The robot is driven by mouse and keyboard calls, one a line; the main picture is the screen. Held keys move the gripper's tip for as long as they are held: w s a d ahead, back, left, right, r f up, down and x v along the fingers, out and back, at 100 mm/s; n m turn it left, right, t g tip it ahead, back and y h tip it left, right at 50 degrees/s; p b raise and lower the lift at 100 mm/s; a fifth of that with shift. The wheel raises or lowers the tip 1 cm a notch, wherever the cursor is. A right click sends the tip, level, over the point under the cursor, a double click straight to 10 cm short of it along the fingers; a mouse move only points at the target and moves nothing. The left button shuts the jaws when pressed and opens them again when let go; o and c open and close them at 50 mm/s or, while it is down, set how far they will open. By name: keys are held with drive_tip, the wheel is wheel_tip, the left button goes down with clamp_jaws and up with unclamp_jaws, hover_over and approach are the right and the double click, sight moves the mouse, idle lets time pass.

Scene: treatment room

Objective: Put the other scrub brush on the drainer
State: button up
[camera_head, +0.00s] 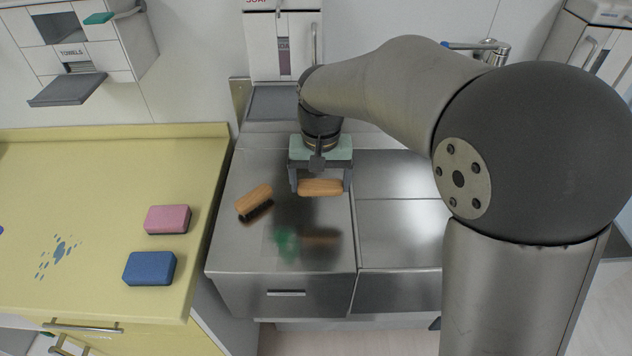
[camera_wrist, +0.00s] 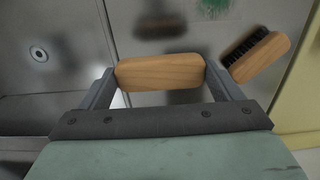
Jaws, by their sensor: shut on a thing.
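My gripper (camera_head: 320,186) is shut on a wooden scrub brush (camera_head: 321,188), gripping it by its two ends. The brush is level and appears to be held above the steel drainer (camera_head: 235,248), where its dim reflection shows. In the wrist view the brush (camera_wrist: 160,72) lies across between my fingers (camera_wrist: 161,84). A second scrub brush (camera_head: 253,198) with dark bristles lies tilted on the drainer, to the left of the held one; it also shows in the wrist view (camera_wrist: 257,56). The bristles of the held brush are hidden.
A green smear (camera_head: 286,243) marks the drainer. To the right is the steel sink (camera_head: 400,222); its drain hole shows in the wrist view (camera_wrist: 39,54). A pink sponge (camera_head: 168,219), a blue sponge (camera_head: 150,268) and a blue stain (camera_head: 60,251) are on the yellow counter.

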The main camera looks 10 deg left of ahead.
drive_tip(key=f, duration=0.1)
drive_tip(key=w+a+f, duration=0.1)
drive_tip(key=w+f, duration=0.1)
drive_tip(key=shift+a, duration=0.25)
drive_tip(key=shift+f, duration=1.55)
drive_tip(key=shift+f, duration=0.15)
drive_tip(key=o, duration=0.8)
